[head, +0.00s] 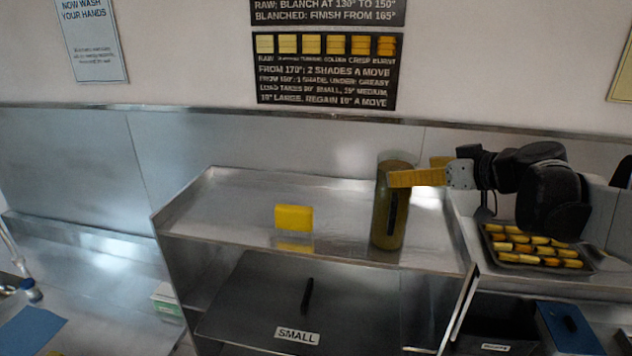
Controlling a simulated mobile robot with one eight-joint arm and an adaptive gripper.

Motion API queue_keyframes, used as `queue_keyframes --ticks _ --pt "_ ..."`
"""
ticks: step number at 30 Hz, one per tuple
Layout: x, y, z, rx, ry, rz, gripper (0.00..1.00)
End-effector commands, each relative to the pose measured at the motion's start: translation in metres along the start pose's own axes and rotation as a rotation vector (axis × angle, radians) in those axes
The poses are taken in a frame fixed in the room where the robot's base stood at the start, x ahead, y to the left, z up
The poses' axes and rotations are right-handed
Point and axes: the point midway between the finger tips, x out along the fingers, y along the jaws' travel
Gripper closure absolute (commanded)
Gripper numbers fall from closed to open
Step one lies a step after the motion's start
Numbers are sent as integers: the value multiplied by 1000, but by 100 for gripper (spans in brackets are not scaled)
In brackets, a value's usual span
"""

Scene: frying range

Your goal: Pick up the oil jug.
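The oil jug (388,222) is a tall, dark olive cylinder with a dark vertical strip on its side. It stands about upright at the right end of the steel top shelf (245,195). My gripper (403,172) reaches in from the right at the jug's upper part. One yellow finger crosses in front of the jug; the other shows only in part and seems to pass behind it. The fingers are on either side of the jug, but I cannot tell whether they press on it.
A yellow block (294,217) sits on the same shelf, left of the jug. A tray of yellow pieces (497,258) lies to the right, below my arm. A lower shelf with a SMALL label (297,336) is underneath. A steel wall panel (290,142) is close behind.

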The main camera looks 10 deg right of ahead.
Motion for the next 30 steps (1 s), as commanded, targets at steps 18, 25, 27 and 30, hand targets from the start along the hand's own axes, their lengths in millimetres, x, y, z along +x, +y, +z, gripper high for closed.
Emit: queue_keyframes --ticks 18,25,27,30 --pt "45 -2 0 0 0 -1 18" --pt "45 -2 0 0 0 -1 62" --pt "44 -2 -1 1 2 -1 62" --pt "44 -2 -1 1 2 -1 62"
